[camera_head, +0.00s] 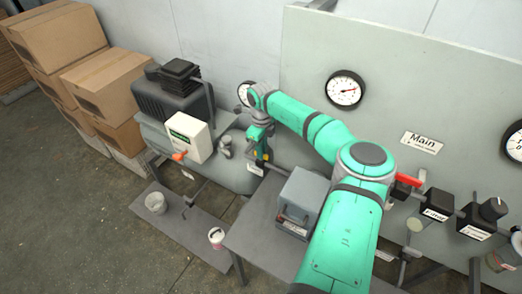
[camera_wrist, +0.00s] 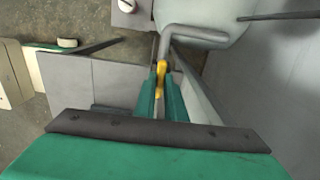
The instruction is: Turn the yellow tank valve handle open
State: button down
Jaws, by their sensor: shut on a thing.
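The yellow tank valve handle (camera_wrist: 161,68) is between the two green fingers of my gripper (camera_wrist: 162,84) in the wrist view. My gripper is shut on it, and the fingers hide part of it. A bent grey pipe (camera_wrist: 190,33) runs just beyond the handle. In the head view my gripper (camera_head: 262,150) is at the right end of the grey tank (camera_head: 232,176), and only a small bit of yellow shows by the fingers.
A white box (camera_head: 188,138) with an orange-red knob (camera_head: 179,156) is left of my gripper. A grey box (camera_head: 302,200) stands on the table (camera_head: 253,220) under my arm. A grey panel (camera_head: 420,85) with gauges stands behind. Cardboard boxes (camera_head: 105,82) are stacked at left.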

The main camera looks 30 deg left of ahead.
jog(key=shift+w, duration=0.1)
jog(key=c, duration=1.9)
grip_release()
jog(key=shift+o, duration=0.4)
jog(key=shift+r, duration=0.1)
notch_tip(320, 180, up, 11)
jog(key=shift+f, duration=0.2)
